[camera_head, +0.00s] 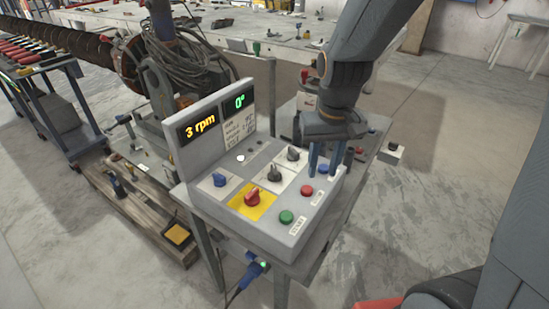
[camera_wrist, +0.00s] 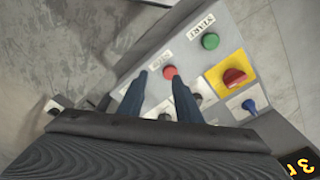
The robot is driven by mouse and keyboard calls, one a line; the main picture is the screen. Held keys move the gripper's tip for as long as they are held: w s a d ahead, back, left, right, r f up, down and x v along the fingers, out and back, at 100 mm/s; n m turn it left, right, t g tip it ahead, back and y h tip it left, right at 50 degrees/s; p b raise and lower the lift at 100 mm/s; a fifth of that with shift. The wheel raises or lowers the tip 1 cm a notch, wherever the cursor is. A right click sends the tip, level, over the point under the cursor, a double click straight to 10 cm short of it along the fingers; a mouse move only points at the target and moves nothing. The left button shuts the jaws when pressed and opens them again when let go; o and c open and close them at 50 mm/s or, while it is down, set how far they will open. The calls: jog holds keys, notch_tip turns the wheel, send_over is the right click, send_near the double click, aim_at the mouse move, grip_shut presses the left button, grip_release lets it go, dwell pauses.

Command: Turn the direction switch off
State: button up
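The grey control box (camera_head: 262,222) carries several rotary switches: a red one (camera_head: 252,197) on a yellow plate, a blue one (camera_head: 219,180), and two black ones, nearer (camera_head: 274,174) and farther (camera_head: 293,154). Their labels are too small to read, so I cannot tell which is the direction switch. In the wrist view my gripper (camera_wrist: 160,78) partly covers the black switches (camera_wrist: 196,99).
A green button (camera_head: 286,217) and a red button (camera_head: 307,190) line the box's front edge. The upright panel's displays read "3 rpm" (camera_head: 200,125) and "0°" (camera_head: 239,102). A large auger (camera_head: 60,40) and a long table (camera_head: 290,45) stand behind. Floor at right is mostly clear.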

jog(key=g, duration=0.1)
send_over(274, 169)
jog(key=shift+d+r+n, duration=0.1)
jog(key=shift+r+n, duration=0.25)
jog(key=shift+n, duration=0.05)
jog(key=shift+f+p, duration=0.25)
jog(key=shift+p, duration=0.1)
jog(key=shift+f+p, duration=0.9)
jog(key=shift+f, duration=2.7)
grip_shut()
